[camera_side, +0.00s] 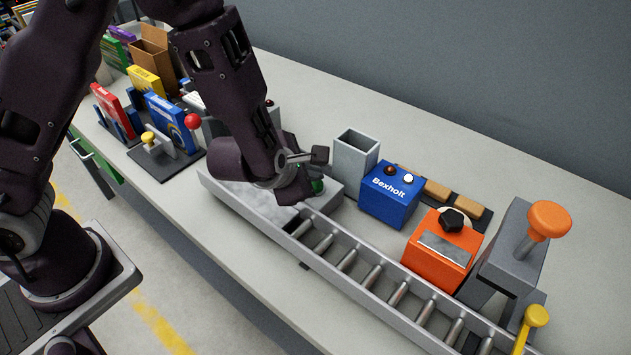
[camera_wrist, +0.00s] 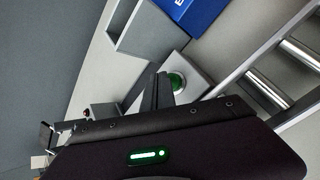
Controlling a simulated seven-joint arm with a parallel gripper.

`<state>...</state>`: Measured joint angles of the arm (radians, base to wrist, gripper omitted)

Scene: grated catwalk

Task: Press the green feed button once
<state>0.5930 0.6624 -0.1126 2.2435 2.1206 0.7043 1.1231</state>
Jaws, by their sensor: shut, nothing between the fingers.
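The green feed button (camera_side: 318,186) sits on a small grey box (camera_side: 328,199) beside the near end of the roller conveyor. My gripper (camera_side: 302,192) hides part of the button and box in the side view. In the wrist view the round green button (camera_wrist: 178,82) shows with a pale ring around it, just right of my shut fingers (camera_wrist: 162,80). The fingers hold nothing. Their tips overlap the button's left side in that view; I cannot tell whether they touch it.
An open grey bin (camera_side: 355,158), a blue Bexholt box (camera_side: 389,195) with red and white knobs, and an orange box (camera_side: 440,252) with a black knob stand to the right. The roller conveyor (camera_side: 365,285) runs along the front. A red-knobbed lever (camera_side: 193,121) stands left.

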